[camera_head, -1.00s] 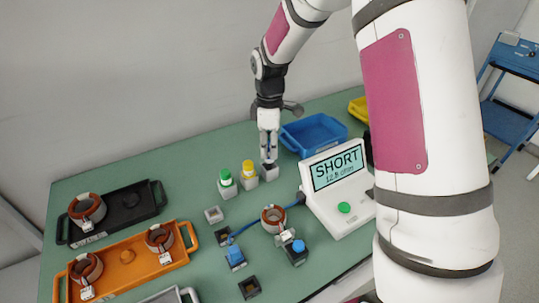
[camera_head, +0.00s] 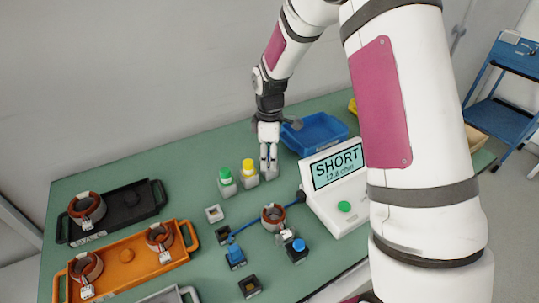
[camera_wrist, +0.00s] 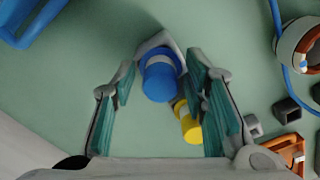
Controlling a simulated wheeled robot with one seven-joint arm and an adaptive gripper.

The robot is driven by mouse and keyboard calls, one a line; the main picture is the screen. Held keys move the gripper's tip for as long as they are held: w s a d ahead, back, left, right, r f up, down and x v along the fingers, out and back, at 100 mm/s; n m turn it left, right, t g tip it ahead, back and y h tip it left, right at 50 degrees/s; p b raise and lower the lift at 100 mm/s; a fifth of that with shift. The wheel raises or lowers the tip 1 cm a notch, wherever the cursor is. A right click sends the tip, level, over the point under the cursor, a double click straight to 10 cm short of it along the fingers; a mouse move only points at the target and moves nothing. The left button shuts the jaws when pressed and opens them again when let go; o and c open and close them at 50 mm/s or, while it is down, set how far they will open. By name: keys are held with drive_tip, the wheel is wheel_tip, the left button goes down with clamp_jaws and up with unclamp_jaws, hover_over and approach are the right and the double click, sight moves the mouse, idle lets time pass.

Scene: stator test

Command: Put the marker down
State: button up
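The blue marker (camera_wrist: 161,80) stands in a grey holder (camera_wrist: 160,42) on the green table. My gripper (camera_wrist: 162,75) is open around it in the wrist view, with one green-padded finger on each side and a gap at both sides. In the head view, my gripper (camera_head: 268,164) points down over the grey holder (camera_head: 270,173), and its fingers largely hide the marker. A yellow-capped marker (camera_head: 249,168) and a green-capped marker (camera_head: 226,178) stand in holders to the left. The yellow one also shows in the wrist view (camera_wrist: 188,124), beside the right finger.
A blue bin (camera_head: 318,133) lies behind and right of my gripper. A tester (camera_head: 338,190) reading SHORT stands to the right, with a copper stator (camera_head: 273,217) in front. An orange tray (camera_head: 128,262) and a black tray (camera_head: 118,207) hold stators at left.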

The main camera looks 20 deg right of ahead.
wheel_tip(320, 180, up, 12)
drive_tip(key=s+r+m+t, duration=0.1)
drive_tip(key=s+r+m, duration=0.2)
drive_tip(key=s+r, duration=0.5)
drive_tip(key=s+r+m+t, duration=0.2)
drive_tip(key=s+m, duration=0.8)
drive_tip(key=s, duration=1.4)
drive_tip(key=shift+r+t, duration=0.4)
drive_tip(key=shift+r, duration=0.2)
drive_tip(key=shift+d+r, duration=0.1)
drive_tip(key=shift+r, duration=0.05)
